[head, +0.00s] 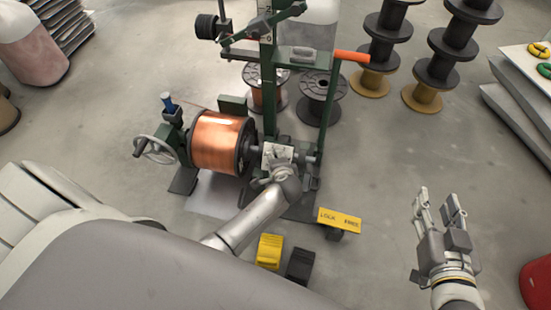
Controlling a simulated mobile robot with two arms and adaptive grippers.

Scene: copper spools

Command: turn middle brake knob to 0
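The green spool stand holds a copper-wound spool (217,144) on a horizontal shaft. A small pale plate (277,152) with dark marks sits right of the spool. My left gripper (272,170) is at the lower edge of this plate. It is small and partly hidden by its own wrist, so I cannot tell whether it is open or touching anything. The middle brake knob cannot be made out; the gripper may cover it. My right gripper (438,207) is open and empty over the bare floor at the right, well apart from the stand.
A yellow LOCK/FREE sign (339,220) stands right of my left forearm, with a yellow pedal (269,251) and a black pedal (300,265) below. An orange-handled lever (351,56) juts from the stand. Stacked spools (388,30) stand behind. Floor around my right gripper is clear.

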